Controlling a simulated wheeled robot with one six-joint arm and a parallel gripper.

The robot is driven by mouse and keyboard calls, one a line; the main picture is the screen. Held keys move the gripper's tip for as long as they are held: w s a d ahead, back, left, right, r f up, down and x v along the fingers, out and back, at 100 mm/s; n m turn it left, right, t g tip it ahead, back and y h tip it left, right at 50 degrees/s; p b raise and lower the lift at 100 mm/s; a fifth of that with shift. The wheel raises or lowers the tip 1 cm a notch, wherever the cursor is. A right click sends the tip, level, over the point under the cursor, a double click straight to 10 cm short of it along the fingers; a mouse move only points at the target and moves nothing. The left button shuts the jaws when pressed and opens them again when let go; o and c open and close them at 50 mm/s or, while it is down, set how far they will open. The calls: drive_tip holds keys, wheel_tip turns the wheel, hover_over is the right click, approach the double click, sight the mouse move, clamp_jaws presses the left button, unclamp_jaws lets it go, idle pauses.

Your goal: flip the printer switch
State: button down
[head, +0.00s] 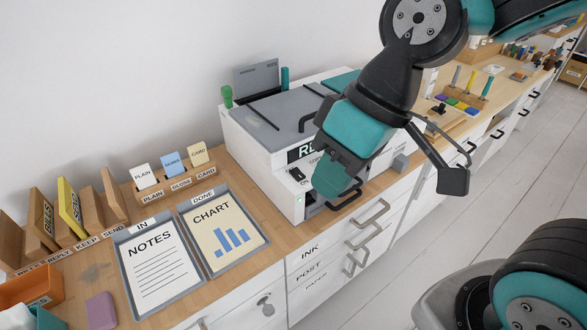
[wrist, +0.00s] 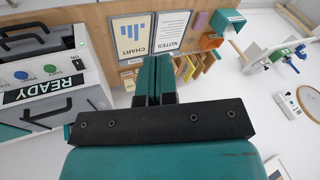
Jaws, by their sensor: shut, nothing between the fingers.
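The white printer (head: 258,140) stands on the wooden desk in the head view, with a grey lid and a dark display panel partly hidden by my gripper. A small black switch (head: 297,174) sits on its front left ledge, close to the left of my gripper; its position is too small to read. My gripper (head: 330,186) is shut and empty, in front of the printer's front face. In the wrist view the shut fingers (wrist: 156,75) point toward the desk. There the printer (wrist: 92,95) fills the left side, with a READY panel (wrist: 30,90) and blue and green round buttons.
Left of the printer lie an IN tray (head: 120,241) and a DONE tray (head: 181,212) with sheets. Card holders (head: 178,184) and wooden sorter slots (head: 83,238) stand behind. Drawers with protruding handles (head: 370,213) line the desk front; the floor at right is partly clear.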

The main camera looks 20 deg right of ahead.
drive_tip(key=w+f+m+t+y+p, duration=0.1)
drive_tip(key=w+f+t+y+p, duration=0.15)
drive_tip(key=w, duration=1.15)
drive_tip(key=w+d+f+m+t+p, duration=0.2)
drive_tip(key=w+d+f, duration=0.4)
drive_tip(key=w+f, duration=0.4)
drive_tip(key=w+m+t, duration=0.1)
drive_tip(key=w+t, duration=0.1)
drive_tip(key=w, duration=0.1)
drive_tip(key=shift+d+m+y+p, duration=0.15)
drive_tip(key=shift+m+y+p, duration=0.15)
drive_tip(key=shift+m+y, duration=0.1)
drive_tip(key=shift+w, duration=0.1)
drive_tip(key=b, duration=0.5)
hover_over(297, 170)
drive_tip(key=f, duration=0.7)
drive_tip(key=shift+s+f, duration=0.25)
drive_tip(key=shift+f, duration=0.05)
drive_tip(key=shift+w+f+b, duration=0.15)
drive_tip(key=shift+f+b, duration=0.3)
drive_tip(key=shift+f, duration=0.1)
drive_tip(key=shift+f, duration=0.1)
drive_tip(key=shift+f+b, duration=0.3)
drive_tip(key=shift+b, duration=0.15)
